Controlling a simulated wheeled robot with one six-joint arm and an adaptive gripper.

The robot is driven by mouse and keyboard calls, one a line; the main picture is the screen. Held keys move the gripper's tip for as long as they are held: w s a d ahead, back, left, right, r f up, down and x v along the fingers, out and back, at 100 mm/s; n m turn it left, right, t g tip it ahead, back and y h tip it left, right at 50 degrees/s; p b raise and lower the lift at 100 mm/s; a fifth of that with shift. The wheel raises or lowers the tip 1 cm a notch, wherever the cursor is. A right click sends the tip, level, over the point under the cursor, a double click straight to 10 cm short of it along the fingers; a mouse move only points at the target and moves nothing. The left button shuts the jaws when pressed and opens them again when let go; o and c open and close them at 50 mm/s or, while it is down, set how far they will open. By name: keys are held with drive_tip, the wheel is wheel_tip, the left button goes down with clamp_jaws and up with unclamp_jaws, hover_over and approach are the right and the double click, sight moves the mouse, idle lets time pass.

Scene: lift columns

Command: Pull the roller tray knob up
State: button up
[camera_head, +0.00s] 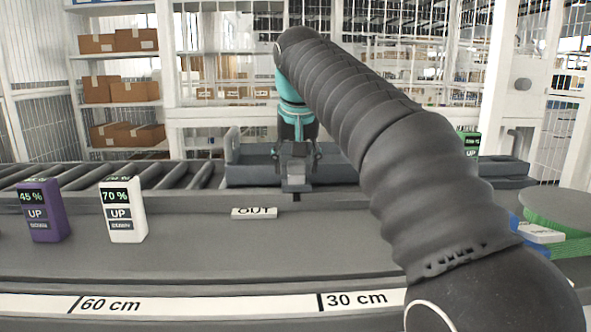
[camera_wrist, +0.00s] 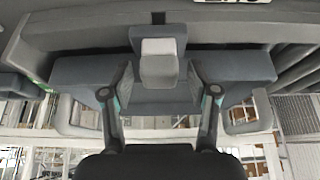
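The roller tray (camera_head: 247,168) is a dark grey block structure behind the grey counter, below centre-left in the head view. Its knob (camera_head: 296,184) is a small grey block at the tray's front. In the wrist view the knob (camera_wrist: 158,62) has a pale face and lies between my two fingers. My gripper (camera_head: 297,160) points down at the knob in the head view. In the wrist view my gripper (camera_wrist: 160,82) is open, with a gap on both sides of the knob. Any finger contact is hidden in the head view.
An OUT label (camera_head: 254,213) lies in front of the tray. A purple sign (camera_head: 43,211) and a white sign (camera_head: 123,209) stand at left, beside rollers (camera_head: 150,175). A green round item (camera_head: 557,210) is at right. Shelves with boxes (camera_head: 122,91) are behind.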

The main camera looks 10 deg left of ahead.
sight(296, 162)
idle(0.5)
drive_tip(key=shift+p+v, duration=0.95)
drive_tip(key=shift+v, duration=0.8)
drive_tip(key=v, duration=0.5)
drive_tip(key=shift+s+r, duration=0.1)
drive_tip(key=shift+r, duration=0.2)
